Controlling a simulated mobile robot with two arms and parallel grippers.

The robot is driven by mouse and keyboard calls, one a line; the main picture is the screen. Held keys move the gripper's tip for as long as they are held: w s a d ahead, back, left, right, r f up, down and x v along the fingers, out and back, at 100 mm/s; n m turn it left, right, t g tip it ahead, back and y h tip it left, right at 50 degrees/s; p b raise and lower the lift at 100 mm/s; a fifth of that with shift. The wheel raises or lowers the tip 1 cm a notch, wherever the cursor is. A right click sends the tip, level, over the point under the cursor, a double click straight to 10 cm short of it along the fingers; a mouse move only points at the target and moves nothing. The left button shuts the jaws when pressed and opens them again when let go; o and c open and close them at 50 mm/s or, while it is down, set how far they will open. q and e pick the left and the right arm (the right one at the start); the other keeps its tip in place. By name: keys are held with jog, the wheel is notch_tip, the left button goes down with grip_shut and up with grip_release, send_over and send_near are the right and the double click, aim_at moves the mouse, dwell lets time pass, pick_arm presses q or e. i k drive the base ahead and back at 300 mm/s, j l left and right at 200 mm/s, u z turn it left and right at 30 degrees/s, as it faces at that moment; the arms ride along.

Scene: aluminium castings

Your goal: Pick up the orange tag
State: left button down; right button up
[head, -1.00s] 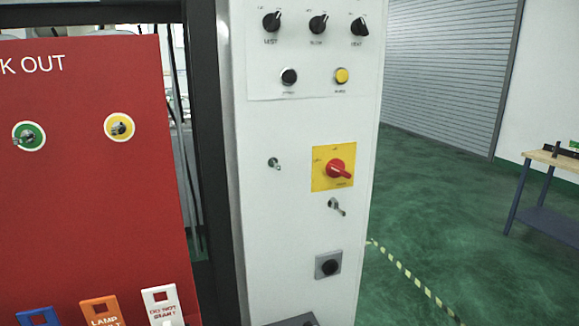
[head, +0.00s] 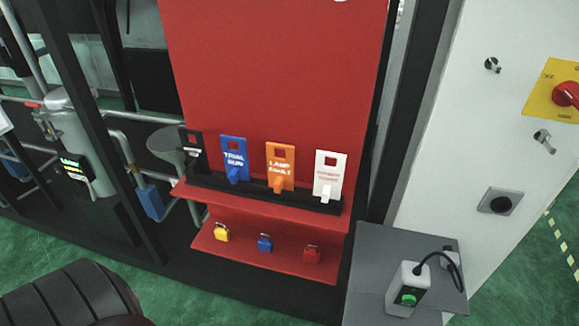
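The orange tag (head: 280,164) with white lettering stands upright in the black rack (head: 262,193) on the red lockout board (head: 280,70). A square hole is near its top, and an orange peg or clip shows at its lower front. A blue tag (head: 234,150) stands to its left and a white tag (head: 331,166) to its right. A black tag (head: 193,150) stands at the far left of the rack. Neither of my grippers shows. A dark ribbed part, likely my arm, is at the lower left.
Yellow (head: 222,232), blue (head: 264,243) and red padlocks (head: 312,254) sit on the lower red shelf (head: 285,270). A grey ledge (head: 375,262) at right holds a white device with a green button (head: 408,289). A white control cabinet (head: 440,160) stands at right.

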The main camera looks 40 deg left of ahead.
aim_at(280, 171)
jog(key=i+l, duration=0.1)
jog(key=l, duration=0.2)
jog(key=l+u, duration=0.1)
jog(key=u, duration=0.35)
jog(key=l+u, duration=0.15)
jog(key=u, duration=0.3)
jog(key=l+u, duration=0.1)
jog(key=u, duration=0.3)
